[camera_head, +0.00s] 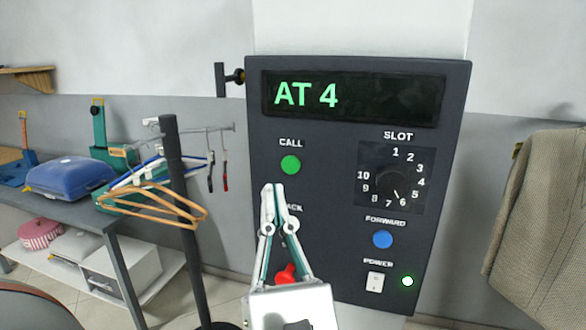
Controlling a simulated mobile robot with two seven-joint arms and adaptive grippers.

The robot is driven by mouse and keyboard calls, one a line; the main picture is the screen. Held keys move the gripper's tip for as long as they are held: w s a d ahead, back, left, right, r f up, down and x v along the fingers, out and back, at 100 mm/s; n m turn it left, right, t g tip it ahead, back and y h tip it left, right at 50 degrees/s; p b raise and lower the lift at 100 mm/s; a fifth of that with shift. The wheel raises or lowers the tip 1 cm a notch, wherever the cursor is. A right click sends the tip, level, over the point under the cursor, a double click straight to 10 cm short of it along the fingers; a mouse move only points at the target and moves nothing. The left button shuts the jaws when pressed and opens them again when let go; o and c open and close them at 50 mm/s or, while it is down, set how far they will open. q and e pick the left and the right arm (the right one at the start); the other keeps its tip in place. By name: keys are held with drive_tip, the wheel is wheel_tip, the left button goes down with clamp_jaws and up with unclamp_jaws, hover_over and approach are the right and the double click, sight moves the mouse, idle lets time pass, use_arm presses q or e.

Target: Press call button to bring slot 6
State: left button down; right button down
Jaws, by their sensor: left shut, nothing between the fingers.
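A dark control panel (335,140) faces me, and its display (350,97) reads "AT 4" in green. The round green CALL button (290,165) is at the panel's upper left. The SLOT dial (388,183) is at right, numbered 1 to 10, with its pointer mark toward 6. My left gripper (272,188) is shut and empty, its fingertips pointing up just below and left of the CALL button in the picture. I cannot tell their distance from the panel. The gripper partly hides a label ending in "ACK" and a red part. My right gripper is not in view.
A blue FORWARD button (382,239), a white POWER switch (375,282) and a lit indicator (407,281) are lower on the panel. At left stand a dark pole (183,230), hangers (152,205) and a shelf (60,206). A grey-brown garment (545,225) hangs at right.

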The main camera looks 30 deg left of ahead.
sight(291, 165)
use_arm(q)
drive_tip(key=n+g, duration=0.1)
drive_tip(key=a+n, duration=0.1)
drive_tip(key=n, duration=0.1)
drive_tip(key=shift+s+a+g, duration=0.1)
drive_tip(key=shift+a+g, duration=0.15)
drive_tip(key=shift+g, duration=0.15)
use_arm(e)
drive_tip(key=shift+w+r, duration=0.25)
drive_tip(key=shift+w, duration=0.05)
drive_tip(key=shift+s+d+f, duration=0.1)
